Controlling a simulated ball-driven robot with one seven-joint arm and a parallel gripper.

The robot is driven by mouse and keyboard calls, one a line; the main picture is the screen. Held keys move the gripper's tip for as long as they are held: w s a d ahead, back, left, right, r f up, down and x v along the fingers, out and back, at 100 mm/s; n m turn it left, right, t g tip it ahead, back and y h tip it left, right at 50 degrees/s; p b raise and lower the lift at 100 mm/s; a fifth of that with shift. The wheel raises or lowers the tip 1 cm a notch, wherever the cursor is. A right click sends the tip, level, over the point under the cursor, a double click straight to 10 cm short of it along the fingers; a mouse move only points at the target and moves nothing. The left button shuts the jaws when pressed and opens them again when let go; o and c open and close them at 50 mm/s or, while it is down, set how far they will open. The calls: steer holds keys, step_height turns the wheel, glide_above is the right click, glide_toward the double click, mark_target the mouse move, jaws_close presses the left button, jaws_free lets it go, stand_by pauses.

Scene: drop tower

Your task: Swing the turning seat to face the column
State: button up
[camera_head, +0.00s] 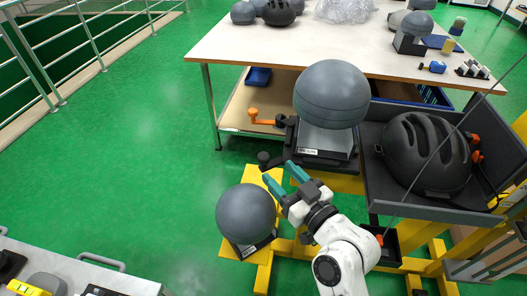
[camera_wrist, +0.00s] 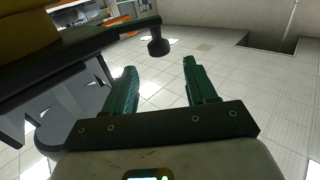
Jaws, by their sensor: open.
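The likely turning seat is the dark carrier (camera_head: 318,158) with a pale labelled block, under a large grey headform (camera_head: 332,95). A black knob (camera_head: 263,158) on a short arm sticks out from its left side. My gripper (camera_head: 281,174) is open and empty, its teal fingers pointing at this knob from just below. In the wrist view the knob (camera_wrist: 158,47) hangs from a dark bar, beyond and between the two fingertips (camera_wrist: 160,68), not visibly touching either. An upright yellow part (camera_head: 521,126) at the right edge may be the column; I cannot tell for certain.
A second grey headform (camera_head: 245,213) on a yellow base stands close left of my gripper. A dark tray (camera_head: 375,180) with a black helmet (camera_head: 425,152) lies right. An orange knob (camera_head: 253,112) is behind. A workbench (camera_head: 290,45) spans the back. Green floor (camera_head: 130,130) is clear at left.

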mark_target(264, 156)
steer(key=p+x, duration=0.1)
steer(key=x, duration=0.6)
steer(key=shift+w+a, duration=0.2)
steer(key=shift+w, duration=0.15)
steer(key=c, duration=0.7)
steer(key=shift+r, duration=0.15)
jaws_close()
